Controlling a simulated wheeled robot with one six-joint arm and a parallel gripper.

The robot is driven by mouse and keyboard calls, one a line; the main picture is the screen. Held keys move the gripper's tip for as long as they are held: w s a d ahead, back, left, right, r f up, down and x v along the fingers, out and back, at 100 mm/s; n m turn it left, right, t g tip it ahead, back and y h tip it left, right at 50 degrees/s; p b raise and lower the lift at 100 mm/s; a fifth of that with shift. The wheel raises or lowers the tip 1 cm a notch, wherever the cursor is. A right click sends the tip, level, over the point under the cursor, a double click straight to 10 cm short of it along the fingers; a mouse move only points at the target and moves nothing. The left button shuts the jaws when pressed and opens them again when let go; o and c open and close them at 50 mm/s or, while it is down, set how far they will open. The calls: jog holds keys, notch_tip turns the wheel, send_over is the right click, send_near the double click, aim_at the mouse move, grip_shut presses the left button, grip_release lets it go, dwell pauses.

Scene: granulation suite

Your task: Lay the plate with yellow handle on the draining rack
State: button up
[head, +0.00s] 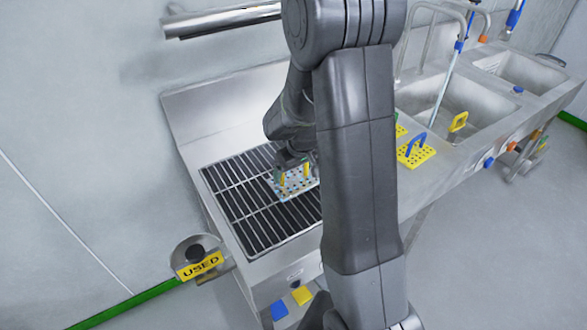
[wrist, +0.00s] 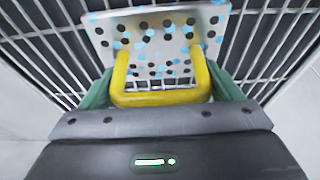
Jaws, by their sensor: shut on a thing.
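The plate with yellow handle (head: 290,184) is a pale perforated plate with blue spots, seen over the draining rack in the head view. In the wrist view the plate (wrist: 158,40) lies just past my fingers, with its yellow handle (wrist: 160,97) between them. My gripper (head: 291,160) is shut on the yellow handle; its greenish fingers show on either side of the handle in the wrist view (wrist: 160,90). The draining rack (head: 234,200) is a dark slatted grid with steel bars. The plate is at or just above the bars; I cannot tell whether it touches. My arm hides the rack's right side.
A yellow perforated plate with blue handle (head: 416,155) lies on the counter right of my arm. Sinks (head: 455,112) stand behind it, one with a yellow-handled item (head: 458,122). A "USED" sign (head: 200,265) juts out at the rack's front left. Much of the rack's left is bare.

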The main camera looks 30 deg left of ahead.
jog(key=o, duration=1.1)
jog(key=shift+r, duration=0.35)
jog(key=v, duration=1.1)
jog(key=shift+s+d+r, duration=0.1)
jog(key=shift+d+r, duration=0.1)
jog(key=shift+r, duration=0.05)
